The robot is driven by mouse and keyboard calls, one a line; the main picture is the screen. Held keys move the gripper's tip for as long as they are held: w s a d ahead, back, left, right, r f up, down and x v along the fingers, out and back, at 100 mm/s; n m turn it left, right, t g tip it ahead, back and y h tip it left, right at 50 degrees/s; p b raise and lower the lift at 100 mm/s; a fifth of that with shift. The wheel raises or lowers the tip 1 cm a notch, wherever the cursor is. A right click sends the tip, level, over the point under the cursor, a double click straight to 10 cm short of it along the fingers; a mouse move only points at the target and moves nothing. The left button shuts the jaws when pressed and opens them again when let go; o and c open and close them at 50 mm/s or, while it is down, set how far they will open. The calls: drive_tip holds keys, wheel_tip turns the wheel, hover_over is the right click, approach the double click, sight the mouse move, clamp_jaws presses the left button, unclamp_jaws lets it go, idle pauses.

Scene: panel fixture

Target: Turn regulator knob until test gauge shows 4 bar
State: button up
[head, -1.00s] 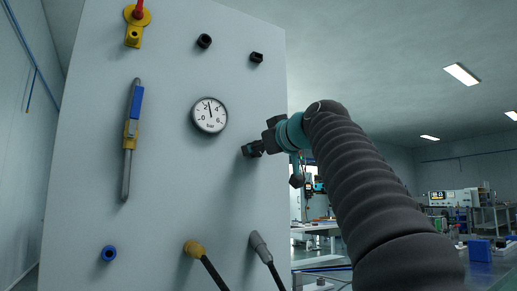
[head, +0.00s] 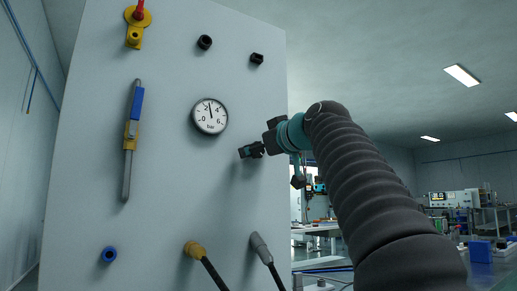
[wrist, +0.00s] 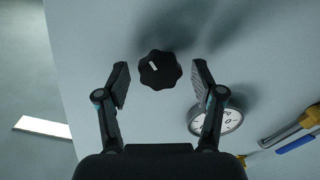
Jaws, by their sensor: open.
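The regulator knob (wrist: 160,69) is black and lobed, with a white mark, and sits on the pale panel (head: 170,220). In the wrist view my gripper (wrist: 163,74) is open, with one finger on each side of the knob and a visible gap to both. In the head view my gripper (head: 249,151) is at the panel's right side, and I cannot tell the knob apart from the dark fingers. The test gauge (head: 210,116) is a round white dial left of my gripper. Its needle points up, between 2 and 4. The gauge also shows partly behind a finger in the wrist view (wrist: 229,121).
Two black fittings (head: 205,42) (head: 257,59) sit above. A blue-handled lever (head: 133,130) and a yellow fitting with a red top (head: 134,34) are at the left. Hoses (head: 213,274) (head: 268,257) leave the panel below. A blue port (head: 109,254) is at lower left.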

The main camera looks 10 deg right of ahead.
drive_tip(key=v, duration=1.2)
drive_tip(key=shift+r, duration=0.15)
